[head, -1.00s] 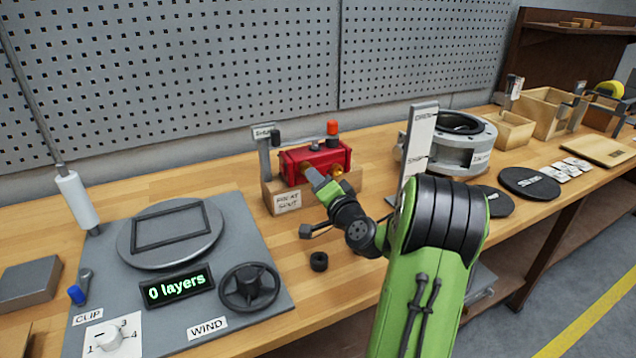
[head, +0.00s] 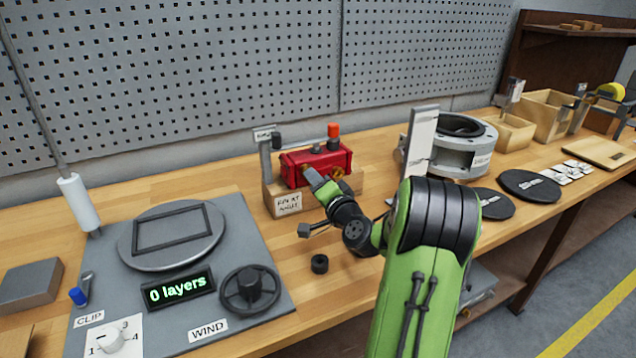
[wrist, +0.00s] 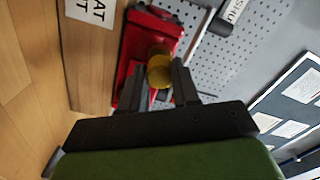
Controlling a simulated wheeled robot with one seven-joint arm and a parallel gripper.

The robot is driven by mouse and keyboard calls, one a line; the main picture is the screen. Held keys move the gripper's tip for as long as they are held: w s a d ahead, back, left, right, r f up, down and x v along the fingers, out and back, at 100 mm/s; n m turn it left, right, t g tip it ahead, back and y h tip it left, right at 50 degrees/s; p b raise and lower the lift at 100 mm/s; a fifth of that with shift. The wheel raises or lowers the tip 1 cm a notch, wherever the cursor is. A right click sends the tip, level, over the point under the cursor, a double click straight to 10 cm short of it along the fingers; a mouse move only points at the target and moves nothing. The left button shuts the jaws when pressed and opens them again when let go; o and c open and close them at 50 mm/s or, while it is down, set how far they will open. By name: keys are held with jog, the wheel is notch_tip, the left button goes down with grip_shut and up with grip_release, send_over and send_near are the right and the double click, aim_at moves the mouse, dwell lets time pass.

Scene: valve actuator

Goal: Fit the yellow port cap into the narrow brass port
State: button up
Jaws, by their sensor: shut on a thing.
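The red valve actuator (head: 328,160) sits on a wooden block at the back of the bench. Its brass port (head: 339,173) shows at the right of its front face, just right of my gripper (head: 313,180). In the wrist view my gripper (wrist: 161,68) is shut on the yellow port cap (wrist: 160,75), with a dark finger on each side. The cap is in front of the red body (wrist: 140,45). I cannot tell whether it touches or enters a port, as the cap and fingers hide that spot.
A grey post with a sign (head: 265,155) stands left of the actuator. A black ring (head: 319,263) lies on the bench below my wrist. The winding plate (head: 230,310) fills the left; bare wood lies between.

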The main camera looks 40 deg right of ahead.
jog(key=shift+w+d+p, duration=0.1)
jog(key=shift+w+p, duration=0.2)
jog(key=shift+w, duration=0.25)
jog(key=o, duration=1.1)
jog(key=shift+s, duration=0.1)
jog(key=b+v, duration=0.4)
jog(key=v, duration=1.1)
jog(key=shift+s, duration=0.3)
